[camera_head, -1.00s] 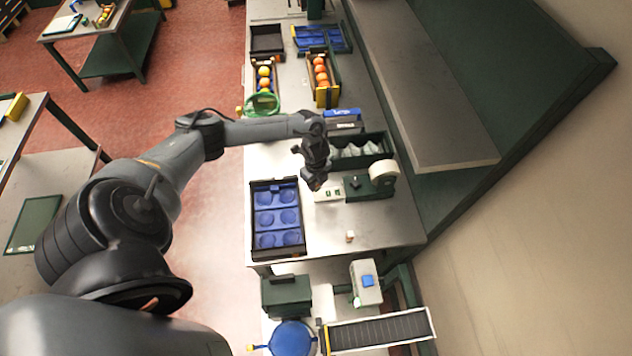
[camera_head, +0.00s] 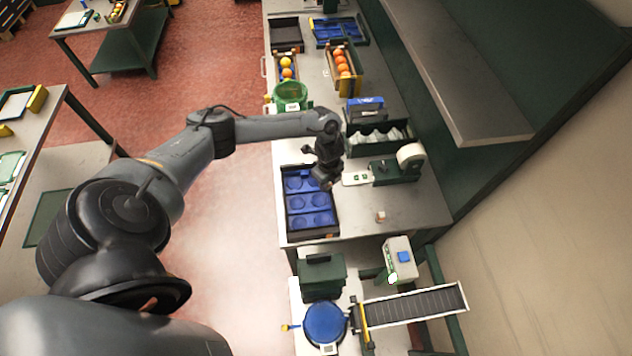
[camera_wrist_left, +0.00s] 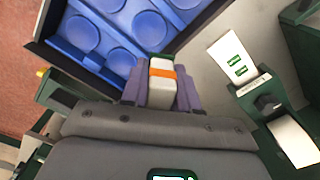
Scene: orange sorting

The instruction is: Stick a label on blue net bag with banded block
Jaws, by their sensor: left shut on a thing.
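My left gripper (camera_head: 326,183) is above the work table, beside the right edge of the blue-lined tray. In the left wrist view it is shut on a white block with an orange band (camera_wrist_left: 162,72), held between the two fingers. A white card with green labels (camera_wrist_left: 232,57) lies right of the block in the wrist view; it also shows in the head view (camera_head: 356,178), next to a dispenser with a white roll (camera_head: 411,155). A round blue item in a ring (camera_head: 325,322) is at the lower front; I cannot tell if it is the blue net bag. My right gripper is not in view.
The black tray with a blue insert of round recesses (camera_head: 286,218) is below the gripper. A small pale cube (camera_head: 380,216) lies on the bare table right of it. A green ring holder (camera_head: 291,94), fruit racks and a conveyor (camera_head: 415,305) stand around.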

